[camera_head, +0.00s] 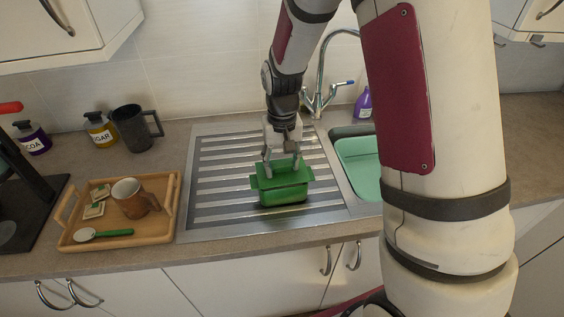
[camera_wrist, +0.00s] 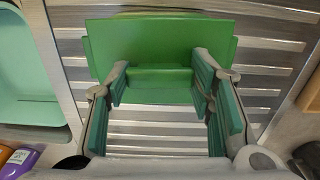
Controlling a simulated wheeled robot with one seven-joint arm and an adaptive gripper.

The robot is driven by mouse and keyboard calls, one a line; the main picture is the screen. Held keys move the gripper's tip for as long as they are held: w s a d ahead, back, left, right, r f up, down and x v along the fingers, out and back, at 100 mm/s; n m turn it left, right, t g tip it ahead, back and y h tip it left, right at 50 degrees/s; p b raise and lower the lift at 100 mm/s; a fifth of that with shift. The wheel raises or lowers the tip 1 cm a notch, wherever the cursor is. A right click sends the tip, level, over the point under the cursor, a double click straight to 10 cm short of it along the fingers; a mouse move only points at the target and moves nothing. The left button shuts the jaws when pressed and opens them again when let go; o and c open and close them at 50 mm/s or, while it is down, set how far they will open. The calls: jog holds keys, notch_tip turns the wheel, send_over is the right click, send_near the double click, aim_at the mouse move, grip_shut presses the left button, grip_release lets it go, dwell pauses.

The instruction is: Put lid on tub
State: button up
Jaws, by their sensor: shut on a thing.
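The green tub (camera_head: 284,194) stands upright on the ribbed steel drainer. The green lid (camera_head: 281,174) is over the tub's top, roughly lined up with it. I cannot tell whether the lid is seated or a little above the rim. My gripper (camera_head: 283,167) comes down from above and is shut on the lid, with a finger at each side of its raised middle part. In the wrist view the flat green lid (camera_wrist: 160,42) fills the top middle, with the raised part between the fingers. The lid hides most of the tub there.
The drainer (camera_head: 215,215) is clear around the tub. The green sink basin (camera_head: 358,160) and tap (camera_head: 318,100) are to the right. At left are a wooden tray (camera_head: 165,220) with a brown mug (camera_head: 130,198), a dark mug (camera_head: 133,130) and jars (camera_head: 100,130).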

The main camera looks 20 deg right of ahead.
jog(key=shift+f, duration=0.65)
jog(key=o, duration=1.2)
notch_tip(320, 180, up, 12)
jog(key=shift+f, duration=0.1)
dwell(0.6)
jog(key=s+r+t, duration=0.2)
jog(key=s+r, duration=0.2)
jog(key=s, duration=0.3)
jog(key=s+r+n+t, duration=0.1)
jog(key=s+r, duration=0.4)
jog(key=s, duration=0.2)
jog(key=s+r+t, duration=0.2)
jog(key=s+r, duration=0.3)
jog(key=s, duration=0.2)
jog(key=shift+s+r+n+t, duration=0.1)
jog(key=shift+s+n+t, duration=0.2)
jog(key=shift+s+n, duration=0.1)
